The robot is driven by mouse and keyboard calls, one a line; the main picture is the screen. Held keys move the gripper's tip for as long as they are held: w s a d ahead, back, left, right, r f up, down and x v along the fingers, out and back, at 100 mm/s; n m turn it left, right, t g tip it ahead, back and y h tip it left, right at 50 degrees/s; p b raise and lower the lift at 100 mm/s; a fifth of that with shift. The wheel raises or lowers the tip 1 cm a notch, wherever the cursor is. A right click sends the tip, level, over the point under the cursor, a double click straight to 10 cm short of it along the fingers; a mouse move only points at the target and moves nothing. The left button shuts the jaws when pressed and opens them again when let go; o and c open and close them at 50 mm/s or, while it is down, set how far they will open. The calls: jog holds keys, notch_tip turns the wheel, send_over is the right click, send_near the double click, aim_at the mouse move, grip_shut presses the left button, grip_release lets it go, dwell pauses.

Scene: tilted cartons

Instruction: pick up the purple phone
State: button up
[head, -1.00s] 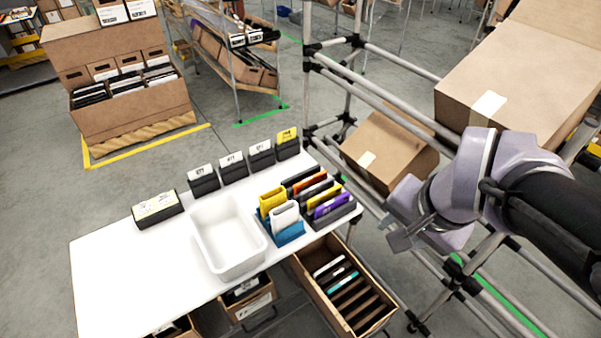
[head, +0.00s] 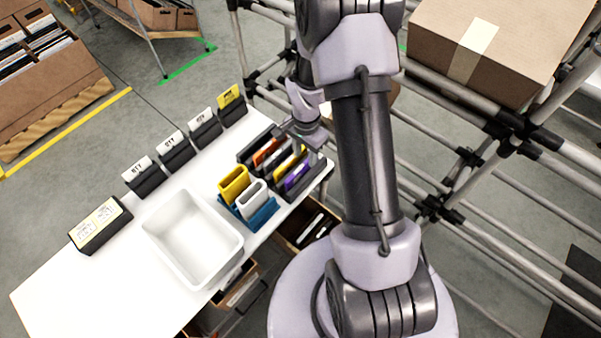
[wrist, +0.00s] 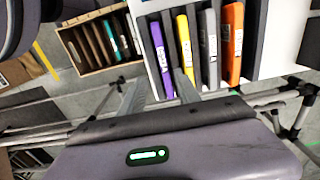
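The purple phone (head: 296,176) stands on edge in a dark slotted rack (head: 316,183) at the table's right end. In the wrist view the purple phone (wrist: 161,60) is in the slot nearest the left, beside a yellow phone (wrist: 187,55). My gripper (wrist: 158,92) is open and empty, its two fingers apart. The fingertips point toward the near end of the purple phone, with the right one close to the yellow phone. In the head view my gripper (head: 312,140) is over the rack, and my arm partly hides the area.
Grey (wrist: 209,50) and orange (wrist: 233,42) phones stand in the other slots. A blue holder (head: 258,214) with yellow and white cases and a white bin (head: 192,238) are left of the rack. A cardboard drawer box (head: 290,237) is below the table edge. Shelf rails (head: 440,115) run on the right.

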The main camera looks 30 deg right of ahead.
aim_at(302, 166)
jog(key=f, duration=0.2)
jog(key=f+b, duration=0.2)
jog(key=f, duration=0.1)
jog(key=shift+w+a+f, duration=0.3)
jog(key=shift+w+a, duration=0.05)
jog(key=shift+r, duration=0.15)
jog(key=shift+c, duration=0.9)
grip_shut()
